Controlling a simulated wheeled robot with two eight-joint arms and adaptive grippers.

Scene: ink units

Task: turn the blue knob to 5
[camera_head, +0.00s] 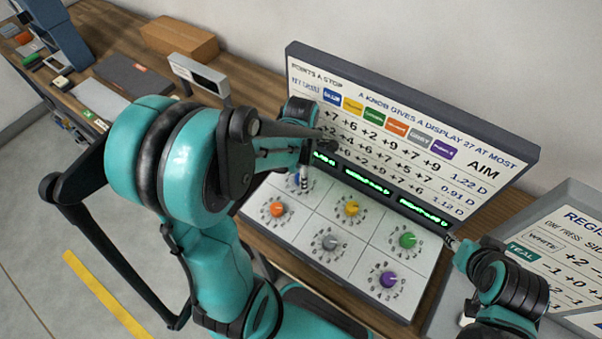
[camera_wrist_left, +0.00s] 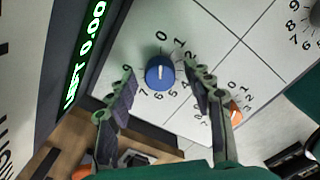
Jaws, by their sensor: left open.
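The blue knob (camera_wrist_left: 160,72) sits on the white panel inside a ring of digits. Its white mark seems to point roughly at the 0. In the head view the blue knob (camera_head: 293,181) is mostly hidden behind my left gripper (camera_head: 304,183). In the left wrist view my left gripper (camera_wrist_left: 160,80) is open, with one finger on each side of the knob, seemingly apart from it. Whether the fingertips reach knob height is unclear. My right gripper (camera_head: 453,241) is at the panel's right edge, away from the blue knob; its jaws are too small to read.
Orange (camera_head: 277,209), yellow (camera_head: 351,208), grey (camera_head: 330,242), green (camera_head: 407,240) and purple (camera_head: 388,279) knobs share the panel. A number board (camera_head: 400,130) with green displays rises behind them. Another sloped board (camera_head: 577,240) stands right. A cardboard box (camera_head: 180,38) lies at the back left.

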